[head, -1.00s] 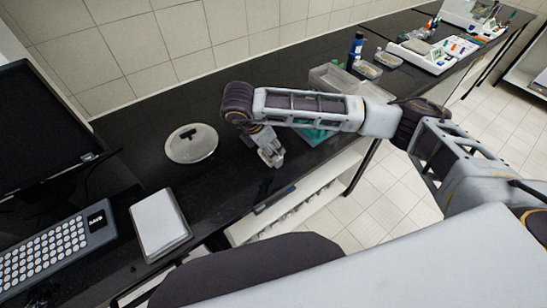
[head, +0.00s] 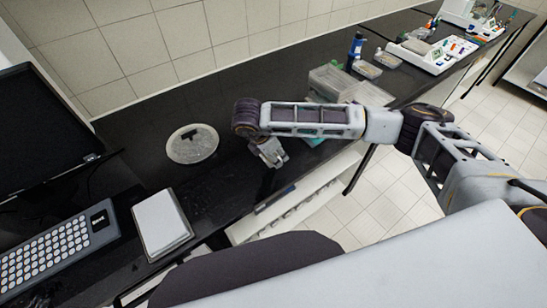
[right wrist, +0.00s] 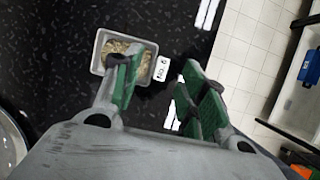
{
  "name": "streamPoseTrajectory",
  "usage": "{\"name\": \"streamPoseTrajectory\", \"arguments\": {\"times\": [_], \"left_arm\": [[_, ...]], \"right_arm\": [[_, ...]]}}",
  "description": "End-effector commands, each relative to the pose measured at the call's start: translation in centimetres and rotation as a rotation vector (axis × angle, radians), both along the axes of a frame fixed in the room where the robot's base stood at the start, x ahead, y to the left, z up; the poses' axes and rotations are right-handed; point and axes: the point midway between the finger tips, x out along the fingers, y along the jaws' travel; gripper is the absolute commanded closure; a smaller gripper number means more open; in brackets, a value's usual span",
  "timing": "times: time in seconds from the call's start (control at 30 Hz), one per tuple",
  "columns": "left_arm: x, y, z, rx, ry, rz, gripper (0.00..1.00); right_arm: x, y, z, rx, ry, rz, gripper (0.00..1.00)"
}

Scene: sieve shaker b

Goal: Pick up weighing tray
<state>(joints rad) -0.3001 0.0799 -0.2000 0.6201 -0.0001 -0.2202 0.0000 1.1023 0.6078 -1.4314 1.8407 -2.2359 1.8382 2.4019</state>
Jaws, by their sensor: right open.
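In the right wrist view, a small grey rectangular tray (right wrist: 108,42) holding tan grains sits on the black bench; I take it for the weighing tray. My right gripper (right wrist: 165,82), with green finger pads, is open and empty above the bench. Its left finger overlaps the tray's lower right corner in that view, so part of the tray is hidden. In the head view my right gripper (head: 271,154) hangs over the bench near its front edge, and I cannot make out this tray there. My left gripper is not in view.
A round lid-like disc (head: 193,145) lies left of my right gripper. A white card (right wrist: 163,68) with black print lies beside the tray. Clear boxes (head: 333,82), a blue bottle (head: 355,50) and small sample trays (head: 367,69) stand farther back. A white pad (head: 161,222) lies left.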

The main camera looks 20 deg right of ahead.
Motion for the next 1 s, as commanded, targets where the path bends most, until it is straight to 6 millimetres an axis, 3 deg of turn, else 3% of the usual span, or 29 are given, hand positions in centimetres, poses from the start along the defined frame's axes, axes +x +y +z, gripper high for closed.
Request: {"name": "streamPoseTrajectory", "arguments": {"times": [0.4,0.9,1.0], "left_arm": [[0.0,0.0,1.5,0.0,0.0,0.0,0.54],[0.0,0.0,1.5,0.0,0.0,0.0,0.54],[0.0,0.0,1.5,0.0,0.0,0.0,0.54]], "right_arm": [[0.4,-1.3,-3.4,-0.001,0.002,-0.002,0.58],[0.4,-1.4,-3.7,0.0,0.001,-0.002,0.58],[0.4,-1.4,-3.7,0.0,0.001,-0.002,0.68]]}}
